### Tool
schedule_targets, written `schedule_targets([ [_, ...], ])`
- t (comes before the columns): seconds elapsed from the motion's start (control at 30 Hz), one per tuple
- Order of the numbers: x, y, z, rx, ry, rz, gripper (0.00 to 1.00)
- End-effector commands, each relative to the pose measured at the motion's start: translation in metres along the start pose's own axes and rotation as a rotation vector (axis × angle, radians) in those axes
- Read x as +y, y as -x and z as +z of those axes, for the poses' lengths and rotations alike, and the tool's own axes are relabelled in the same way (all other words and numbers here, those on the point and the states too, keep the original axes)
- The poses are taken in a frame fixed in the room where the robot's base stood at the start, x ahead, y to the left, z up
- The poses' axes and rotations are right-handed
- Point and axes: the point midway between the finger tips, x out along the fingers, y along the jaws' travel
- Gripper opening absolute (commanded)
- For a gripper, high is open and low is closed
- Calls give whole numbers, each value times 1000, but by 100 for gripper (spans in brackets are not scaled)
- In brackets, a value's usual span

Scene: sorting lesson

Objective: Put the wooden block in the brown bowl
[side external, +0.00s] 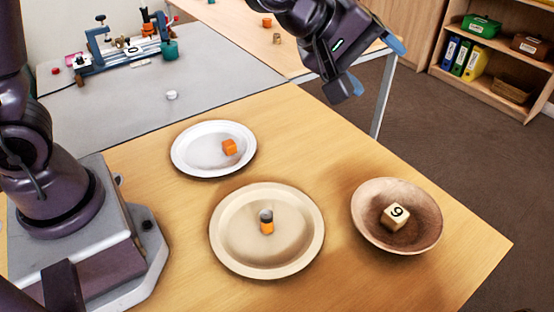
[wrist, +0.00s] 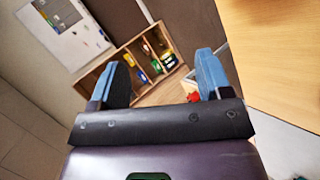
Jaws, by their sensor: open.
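The wooden block (side external: 396,217), a pale cube with a dark number on its top, lies inside the brown bowl (side external: 431,206) at the right of the table. My gripper (side external: 378,72) is raised above the far table edge, well away from the bowl. In the wrist view its two blue fingertips (wrist: 163,75) stand wide apart with nothing between them. The block and bowl do not show in the wrist view.
A white plate (side external: 190,150) holds an orange cube (side external: 230,147). A cream plate (side external: 235,255) holds a small orange and grey cylinder (side external: 266,222). A clamp-like device (side external: 125,52) stands on the grey table behind. A shelf (side external: 480,60) stands at the back right.

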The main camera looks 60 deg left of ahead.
Motion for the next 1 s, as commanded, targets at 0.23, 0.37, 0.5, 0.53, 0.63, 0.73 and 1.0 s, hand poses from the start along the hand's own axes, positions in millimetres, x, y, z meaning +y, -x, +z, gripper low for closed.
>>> schedule_targets([
  [0.23, -47, 124, -34, 16, -572, -236, 72],
  [0.37, -86, 181, -41, -28, -801, -364, 72],
  [0.5, -124, 225, -41, -100, -973, -461, 72],
  [0.53, -131, 231, -40, -114, -997, -474, 72],
  [0.63, -146, 246, -38, -154, -1060, -506, 72],
  [0.73, -153, 252, -37, -175, -1086, -520, 72],
  [1.0, -154, 253, -37, -179, -1092, -522, 72],
])
